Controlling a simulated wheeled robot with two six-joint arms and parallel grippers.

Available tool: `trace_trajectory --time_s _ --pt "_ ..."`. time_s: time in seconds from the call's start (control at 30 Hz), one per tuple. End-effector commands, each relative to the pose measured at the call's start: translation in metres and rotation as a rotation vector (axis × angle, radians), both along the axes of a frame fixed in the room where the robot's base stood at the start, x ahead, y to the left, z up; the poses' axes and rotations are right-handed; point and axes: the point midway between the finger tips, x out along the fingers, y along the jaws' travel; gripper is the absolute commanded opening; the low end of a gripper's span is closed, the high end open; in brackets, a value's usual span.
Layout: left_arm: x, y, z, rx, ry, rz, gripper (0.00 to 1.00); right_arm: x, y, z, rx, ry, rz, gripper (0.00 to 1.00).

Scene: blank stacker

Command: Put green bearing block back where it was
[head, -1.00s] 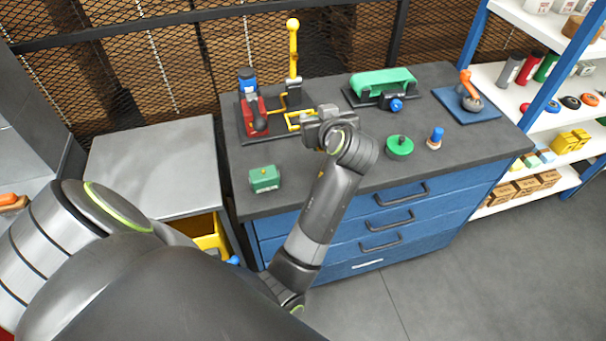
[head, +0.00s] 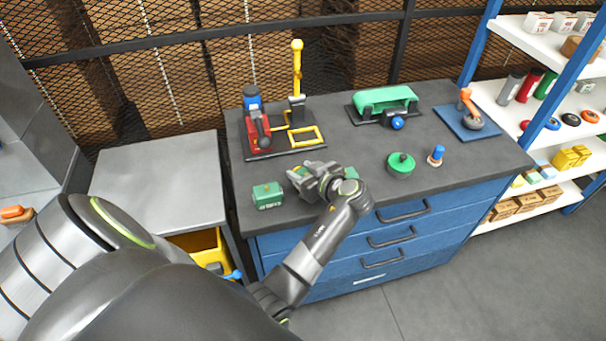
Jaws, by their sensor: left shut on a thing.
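My left gripper (head: 303,180) is just above the front left of the dark bench top, shut on a green block (head: 299,171) that shows only in part between its fingers. I take this to be the green bearing block. A fixture with an empty-looking yellow frame (head: 306,138) stands behind the gripper. My right gripper is out of view.
A red and blue tool (head: 256,125) and a yellow lever (head: 297,70) stand on the fixture. A green belt machine (head: 386,100), a green round piece (head: 400,164), a blue-topped peg (head: 436,156) and an orange-handled tool (head: 468,108) occupy the right. Bench is clear between.

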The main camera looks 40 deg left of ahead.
Motion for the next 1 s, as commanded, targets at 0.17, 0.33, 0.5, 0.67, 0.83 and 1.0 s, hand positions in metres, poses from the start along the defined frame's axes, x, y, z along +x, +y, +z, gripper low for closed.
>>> trace_trajectory --time_s 0.17,0.33,0.5,0.67,0.83,1.0 --pt "0.001 0.0 -0.015 0.002 -0.002 -0.001 0.0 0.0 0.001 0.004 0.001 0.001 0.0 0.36" --pt "0.001 0.0 -0.017 0.003 -0.004 -0.001 0.0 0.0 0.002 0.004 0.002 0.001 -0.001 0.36" --pt "0.0 0.0 -0.019 0.001 -0.001 -0.001 0.44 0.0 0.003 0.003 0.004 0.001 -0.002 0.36" --pt "0.0 0.0 -0.018 0.001 -0.001 -0.001 0.63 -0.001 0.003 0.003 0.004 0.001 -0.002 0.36" --pt "0.0 0.0 -0.018 0.001 -0.001 -0.001 0.63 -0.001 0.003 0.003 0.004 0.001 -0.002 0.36" --pt "0.001 0.0 -0.017 0.001 -0.001 -0.002 0.63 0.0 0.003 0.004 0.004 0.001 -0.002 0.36"
